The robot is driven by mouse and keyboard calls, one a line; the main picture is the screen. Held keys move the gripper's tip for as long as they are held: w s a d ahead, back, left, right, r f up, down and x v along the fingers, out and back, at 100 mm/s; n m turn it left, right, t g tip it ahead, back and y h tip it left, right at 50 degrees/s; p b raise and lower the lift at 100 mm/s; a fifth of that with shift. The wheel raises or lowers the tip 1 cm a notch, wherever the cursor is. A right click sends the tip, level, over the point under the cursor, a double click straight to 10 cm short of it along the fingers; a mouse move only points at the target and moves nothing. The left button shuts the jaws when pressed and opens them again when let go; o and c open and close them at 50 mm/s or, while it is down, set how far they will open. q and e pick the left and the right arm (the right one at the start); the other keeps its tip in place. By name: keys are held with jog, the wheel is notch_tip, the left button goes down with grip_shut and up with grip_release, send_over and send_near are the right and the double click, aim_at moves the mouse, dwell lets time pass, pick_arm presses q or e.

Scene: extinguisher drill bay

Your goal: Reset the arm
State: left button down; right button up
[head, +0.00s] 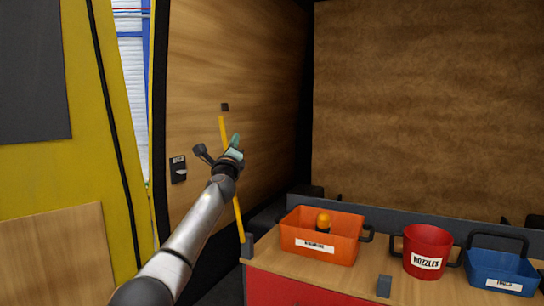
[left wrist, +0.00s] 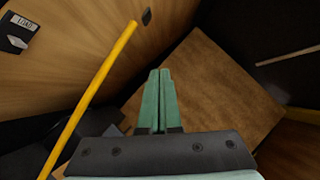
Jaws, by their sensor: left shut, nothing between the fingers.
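My left arm comes in from the lower left of the head view. Its gripper (head: 236,148) has green fingers and is raised in front of the wooden wall panel. In the left wrist view the two fingers (left wrist: 158,98) are pressed together with nothing between them. A slanted yellow bar (head: 238,215) shows behind the gripper in the head view, partly hidden by it. The bar (left wrist: 95,88) lies left of the fingers in the left wrist view, apart from them. My right gripper is in neither view.
A bench (head: 345,279) at the lower right holds an orange bin (head: 300,240) with an orange-topped item inside, a red bucket (head: 425,248) labelled NOZZLES, and a blue bin (head: 500,268). A small dark labelled plate (head: 178,169) is on the wall panel. A yellow panel (head: 90,150) stands at left.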

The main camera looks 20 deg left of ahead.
pick_arm(q)
jog(key=s+d+f+n+g+h, duration=0.15)
jog(key=d+f, duration=0.25)
jog(key=f, duration=0.8)
jog(key=s+d+f+n+g+h, duration=0.15)
jog(key=d+f, duration=0.25)
jog(key=f, duration=0.8)
jog(key=s+d+f+n+h, duration=0.2)
jog(key=d+f, duration=0.3)
jog(key=f, duration=0.7)
jog(key=s+d+f+n+g+h, duration=0.2)
jog(key=s+d+f, duration=0.1)
jog(key=s+f, duration=0.45)
jog(key=s+d+f+n+g+h, duration=0.1)
jog(key=s+d+f+n+g, duration=0.1)
jog(key=s+d+f, duration=0.5)
jog(key=s+d+f+n+g+h, duration=0.1)
jog(key=s+f+n, duration=0.2)
jog(key=s, duration=0.6)
jog(key=s+d+f+n+g+h, duration=0.1)
jog(key=s+f, duration=0.4)
jog(key=s, duration=0.5)
jog(key=s+d+f+n+g, duration=0.2)
jog(key=s+f+n, duration=0.3)
jog(key=s, duration=0.5)
jog(key=shift+d+n+g+h, duration=0.3)
jog(key=shift+d+n+h, duration=0.1)
jog(key=shift+d+n, duration=0.1)
